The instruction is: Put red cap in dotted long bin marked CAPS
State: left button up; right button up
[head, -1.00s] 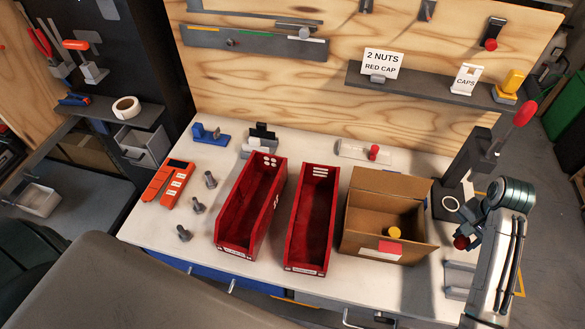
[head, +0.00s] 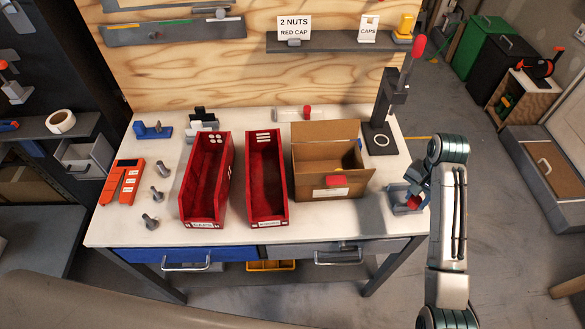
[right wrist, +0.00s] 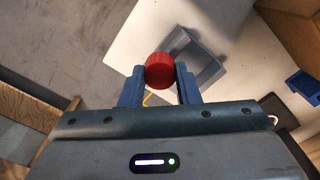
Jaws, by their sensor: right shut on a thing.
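My right gripper (head: 413,192) is at the right end of the workbench. In the right wrist view it is shut on a red cap (right wrist: 159,71), a short round piece held between the two blue-grey fingertips. The gripper is above or beside a small grey tray (right wrist: 198,58); the head view does not show the gap clearly. The dotted long bin (head: 226,178) is the left of two red bins, with white dots inside its back wall. My left gripper is not in view.
The striped red bin (head: 282,180) and an open cardboard box (head: 327,193) stand between the dotted bin and my right gripper. A dark press (head: 383,115) with a red-knobbed lever rises behind the gripper. Several bolts (head: 157,193) lie left of the dotted bin.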

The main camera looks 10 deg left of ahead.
aim_at(210, 206)
jog(key=k+j, duration=0.1)
jog(key=j, duration=0.2)
jog(key=k+j+z, duration=0.1)
jog(key=j, duration=0.2)
jog(key=k+j+z, duration=0.1)
jog(key=k+j, duration=0.1)
jog(key=j, duration=0.3)
jog(key=k+j+z, duration=0.1)
jog(key=j, duration=0.3)
jog(key=k+j, duration=0.2)
jog(key=j, duration=0.15)
jog(key=k+j+z, duration=0.1)
jog(key=j, duration=0.3)
jog(key=k+j, duration=0.2)
jog(key=j, duration=0.2)
jog(key=i+j+z, duration=0.1)
jog(key=j, duration=0.35)
jog(key=i+j+z, duration=0.1)
jog(key=j, duration=0.35)
jog(key=i+j, duration=0.55)
jog(key=l+z, duration=0.05)
